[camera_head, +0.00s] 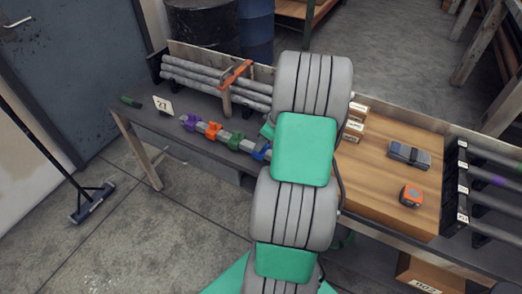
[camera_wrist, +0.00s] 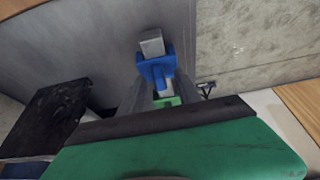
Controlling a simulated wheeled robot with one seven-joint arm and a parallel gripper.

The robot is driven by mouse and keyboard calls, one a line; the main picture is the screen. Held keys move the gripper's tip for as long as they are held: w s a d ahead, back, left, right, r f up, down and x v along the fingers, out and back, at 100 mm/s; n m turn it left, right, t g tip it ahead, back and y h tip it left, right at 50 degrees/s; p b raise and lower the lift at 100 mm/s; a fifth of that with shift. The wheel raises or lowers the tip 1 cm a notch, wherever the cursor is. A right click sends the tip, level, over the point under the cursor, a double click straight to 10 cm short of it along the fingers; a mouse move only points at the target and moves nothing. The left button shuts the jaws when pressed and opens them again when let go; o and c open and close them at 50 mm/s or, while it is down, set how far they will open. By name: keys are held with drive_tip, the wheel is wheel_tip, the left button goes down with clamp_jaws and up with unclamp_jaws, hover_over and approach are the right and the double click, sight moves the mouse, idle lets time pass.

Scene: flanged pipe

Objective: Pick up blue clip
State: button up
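The blue clip (camera_head: 261,152) sits at the right end of a grey square bar that also carries purple, orange and green clips, in the head view. My arm partly covers it there. In the wrist view the blue clip (camera_wrist: 157,66) is wrapped around the bar, whose grey end shows just above it. My gripper (camera_wrist: 161,80) has its two grey fingers apart, one on each side of the clip's lower part, with gaps visible; contact cannot be told. A green clip (camera_wrist: 167,101) shows behind, between the fingers. My gripper is hidden in the head view.
The grey bench (camera_head: 140,118) holds a rack of grey pipes (camera_head: 215,82) with an orange clamp (camera_head: 235,73). A number 27 card (camera_head: 163,105) stands at the left. A wooden board (camera_head: 385,185) at the right bears an orange-grey tape measure (camera_head: 411,196) and a dark block (camera_head: 409,155).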

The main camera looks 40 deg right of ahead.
drive_tip(key=shift+c, duration=0.3)
clamp_jaws()
idle(1.0)
